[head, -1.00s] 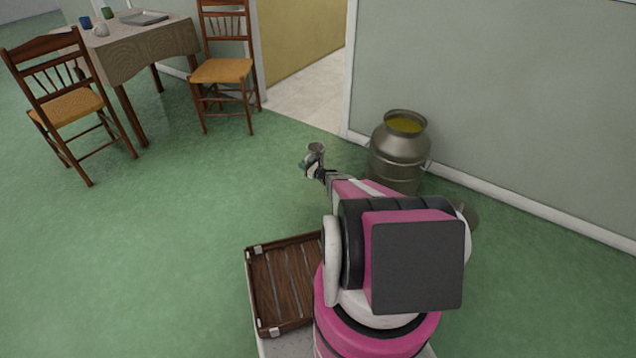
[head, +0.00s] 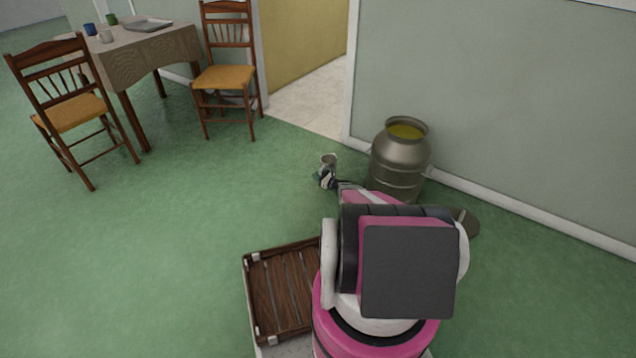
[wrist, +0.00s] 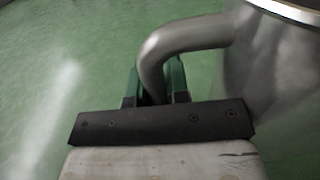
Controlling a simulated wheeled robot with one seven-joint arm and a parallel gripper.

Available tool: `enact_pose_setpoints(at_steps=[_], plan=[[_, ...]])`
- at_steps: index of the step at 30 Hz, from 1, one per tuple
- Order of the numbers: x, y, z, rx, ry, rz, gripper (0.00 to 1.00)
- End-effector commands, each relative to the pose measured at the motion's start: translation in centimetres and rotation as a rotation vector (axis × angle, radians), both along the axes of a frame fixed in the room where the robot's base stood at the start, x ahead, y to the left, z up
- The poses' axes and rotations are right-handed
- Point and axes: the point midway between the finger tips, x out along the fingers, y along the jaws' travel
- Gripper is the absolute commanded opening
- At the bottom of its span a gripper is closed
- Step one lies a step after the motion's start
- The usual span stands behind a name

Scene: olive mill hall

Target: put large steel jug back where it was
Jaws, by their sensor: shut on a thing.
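The large steel jug (wrist: 275,75) shows in the wrist view at the right, its rim cut off by the top edge. My gripper (wrist: 160,85) is shut on the jug's curved handle (wrist: 185,38), with green pads on both sides of it. In the head view the jug (head: 329,160) is small and partly hidden by my gripper (head: 325,179). It is held in front and to the left of a large metal can. The jug's base and any contents cannot be made out.
The large can (head: 400,163) with yellow-green liquid stands against the wall. A round lid-like disc (head: 467,222) lies right of my arm. A slatted wooden crate (head: 280,290) is at my front left. A table (head: 150,45) with cups and two chairs (head: 225,77) stand far left. Green floor between is clear.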

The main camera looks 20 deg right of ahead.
Motion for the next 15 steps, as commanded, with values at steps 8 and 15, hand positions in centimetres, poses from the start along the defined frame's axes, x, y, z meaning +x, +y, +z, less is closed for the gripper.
enact_pose_setpoints(at_steps=[8,15], plan=[[0.3,-0.5,-2.0,0.000,-0.001,0.001,0.00],[0.2,-0.5,-4.3,0.000,-0.003,0.001,0.00]])
